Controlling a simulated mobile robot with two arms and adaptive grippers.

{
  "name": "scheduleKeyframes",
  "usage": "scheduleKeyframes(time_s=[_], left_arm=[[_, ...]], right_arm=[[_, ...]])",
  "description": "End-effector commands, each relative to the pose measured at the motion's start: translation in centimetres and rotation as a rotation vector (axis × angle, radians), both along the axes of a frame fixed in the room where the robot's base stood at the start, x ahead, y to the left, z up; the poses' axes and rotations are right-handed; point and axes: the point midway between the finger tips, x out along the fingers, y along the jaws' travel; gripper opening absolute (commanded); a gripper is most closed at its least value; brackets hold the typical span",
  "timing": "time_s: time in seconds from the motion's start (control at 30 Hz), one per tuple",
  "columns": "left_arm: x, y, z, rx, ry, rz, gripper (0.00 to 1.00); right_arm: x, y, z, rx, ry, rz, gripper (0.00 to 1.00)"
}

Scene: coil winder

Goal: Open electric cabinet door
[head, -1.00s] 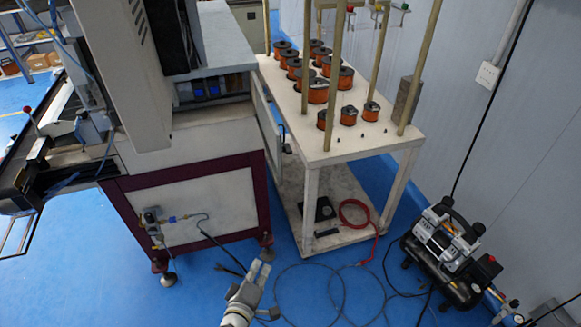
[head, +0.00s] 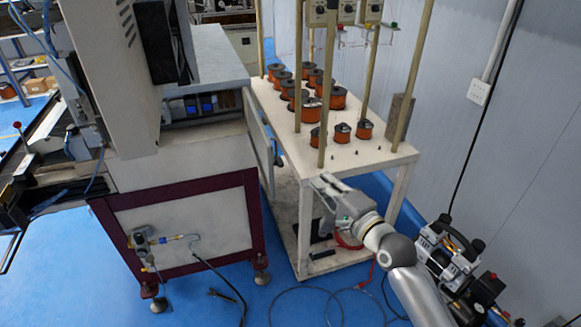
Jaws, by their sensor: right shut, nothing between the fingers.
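The coil winder machine (head: 190,225) stands at left, with a maroon frame and pale panels. On its right side a narrow grey door panel (head: 258,128) shows nearly edge-on and appears to stand slightly out from the body. Its lower part is partly hidden beside the white table, and I cannot tell how far it is open. My right gripper (head: 322,184) is shut and empty, in front of the table's near edge and to the right of the door panel, apart from it. My left gripper is not in view.
A white table (head: 345,170) with several orange wire spools (head: 308,108) and upright poles stands close to the machine, leaving a narrow gap by the door. Hoses and cables (head: 300,290) lie on the blue floor.

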Motion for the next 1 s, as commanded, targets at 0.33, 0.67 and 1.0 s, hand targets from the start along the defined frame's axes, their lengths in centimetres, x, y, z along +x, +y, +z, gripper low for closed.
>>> scheduleKeyframes(time_s=[0.33, 0.67, 1.0], left_arm=[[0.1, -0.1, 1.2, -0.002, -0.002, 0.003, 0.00], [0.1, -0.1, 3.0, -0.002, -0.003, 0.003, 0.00], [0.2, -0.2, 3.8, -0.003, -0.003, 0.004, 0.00]], right_arm=[[5.0, 2.9, 0.2, -0.003, -0.002, -0.001, 0.00], [6.8, 6.4, 0.4, -0.001, 0.001, 0.000, 0.00], [6.2, 8.2, 0.0, -0.004, -0.003, -0.002, 0.00]])
